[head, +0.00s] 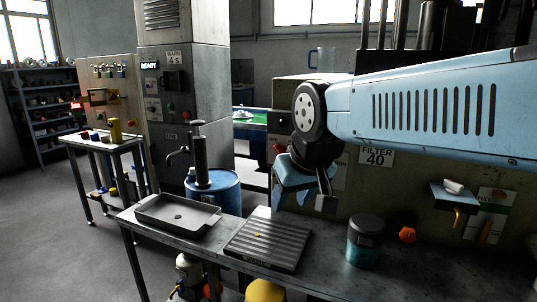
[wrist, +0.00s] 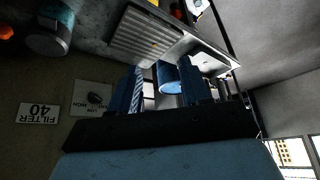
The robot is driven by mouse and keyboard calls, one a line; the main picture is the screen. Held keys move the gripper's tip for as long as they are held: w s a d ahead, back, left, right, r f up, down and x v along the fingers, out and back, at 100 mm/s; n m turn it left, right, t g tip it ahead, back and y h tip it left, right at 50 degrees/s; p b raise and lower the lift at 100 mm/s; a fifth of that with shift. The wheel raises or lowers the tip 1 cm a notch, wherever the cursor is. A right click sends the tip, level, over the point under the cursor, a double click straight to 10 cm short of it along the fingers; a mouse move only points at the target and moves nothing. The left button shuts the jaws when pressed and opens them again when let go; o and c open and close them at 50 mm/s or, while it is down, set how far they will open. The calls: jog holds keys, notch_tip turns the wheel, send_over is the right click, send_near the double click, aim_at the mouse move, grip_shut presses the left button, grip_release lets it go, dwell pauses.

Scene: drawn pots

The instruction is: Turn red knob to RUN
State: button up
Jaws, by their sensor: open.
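My gripper (head: 312,198) is open and empty, pointing down in front of the wall panel, above the bench's back edge. It also shows in the wrist view (wrist: 162,85), with a blue barrel visible beyond its fingers. An orange-red knob (head: 408,234) is low on the panel, right of the gripper and beside a dark-lidded jar. A red part (head: 279,149) shows at the panel's left, left of my wrist. A small red button (head: 187,114) is on the grey column. I cannot read RUN anywhere, so I cannot tell which red part is the knob.
The bench holds a shallow tray (head: 178,215), a ribbed plate (head: 268,240) and the jar (head: 365,240). A pump stands on the blue barrel (head: 214,190) behind it.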

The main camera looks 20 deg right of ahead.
jog(key=w+a+t+y, duration=0.1)
jog(key=w+t, duration=0.2)
jog(key=w, duration=0.8)
jog(key=w+a+t, duration=0.2)
jog(key=w+t, duration=0.1)
jog(key=w, duration=0.9)
jog(key=w+d+f+h, duration=0.3)
jog(key=w+d+h, duration=0.4)
jog(key=w+d, duration=0.2)
jog(key=w+d+f+m+t+h, duration=0.1)
jog(key=w+d+f+h, duration=0.3)
jog(key=w+d, duration=0.6)
jog(key=h, duration=0.2)
jog(key=shift+d+f+h, duration=0.15)
jog(key=shift+h, duration=0.25)
jog(key=shift+c, duration=0.4)
